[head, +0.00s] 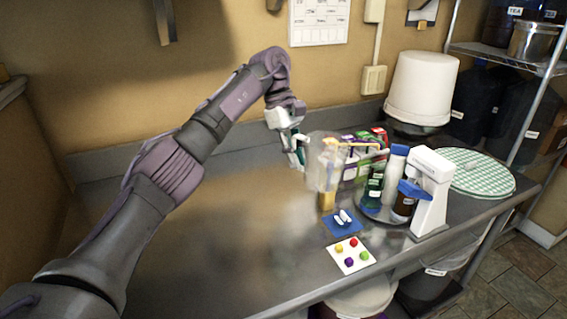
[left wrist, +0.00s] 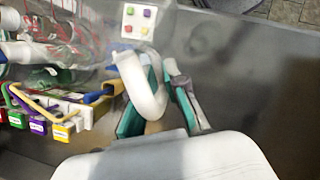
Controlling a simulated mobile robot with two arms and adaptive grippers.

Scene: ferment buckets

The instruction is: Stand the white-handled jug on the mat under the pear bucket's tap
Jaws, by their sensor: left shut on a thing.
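The clear jug (head: 325,165) has a white handle (left wrist: 155,95), which stands out in the left wrist view between the teal fingers. My left gripper (head: 298,148) is shut on that handle, at the jug's left side in the head view. The jug looks upright; I cannot tell whether its base touches the counter. A small blue mat (head: 333,229) with white pieces on it lies in front of the jug. I cannot make out which bucket is the pear one, nor its tap or mat. My right gripper is not in view.
Cartons (head: 379,136), bottles (head: 396,163) and a white device (head: 430,190) crowd the jug's right. A card with coloured dots (head: 349,256) lies near the front edge. A white bucket (head: 421,88) and checked cloth (head: 475,170) are farther right. The left counter is clear.

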